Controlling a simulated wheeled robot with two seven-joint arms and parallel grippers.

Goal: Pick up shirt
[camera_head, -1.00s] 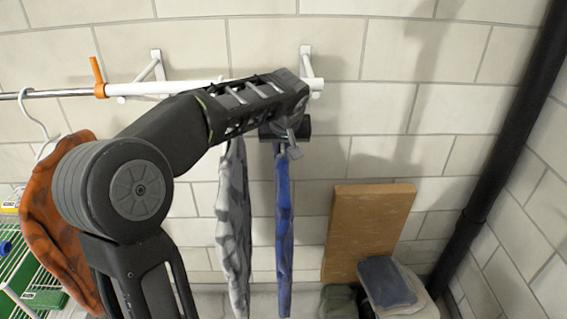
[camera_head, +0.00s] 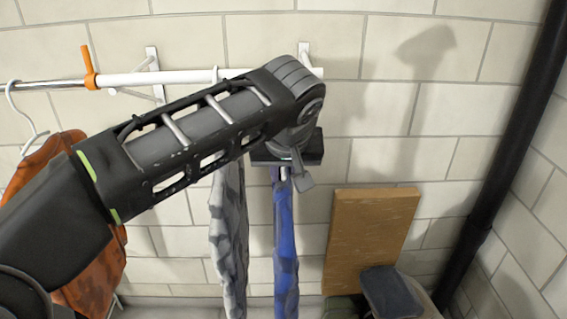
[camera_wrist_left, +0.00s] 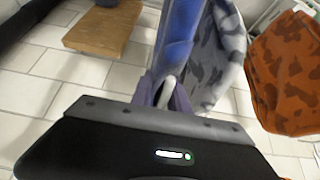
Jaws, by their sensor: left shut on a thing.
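A blue shirt (camera_head: 285,240) hangs edge-on in the head view, right of a grey camouflage shirt (camera_head: 229,240). My left gripper (camera_head: 283,172) is at the top of the blue shirt, below the rail. In the left wrist view my left gripper (camera_wrist_left: 166,95) is shut around a pale hanger part, with the blue shirt (camera_wrist_left: 178,35) hanging beyond it. The grey camouflage shirt (camera_wrist_left: 220,55) shows close beside it there. The hanger's hook is hidden behind my arm in the head view. My right gripper is not in view.
A white rail (camera_head: 185,76) on wall brackets runs behind my arm, with an orange clip (camera_head: 88,68) on it. An orange-brown shirt (camera_head: 95,270) hangs at left. A wooden board (camera_head: 370,240) leans on the wall, with folded dark cloth (camera_head: 390,291) before it. A black pipe stands right.

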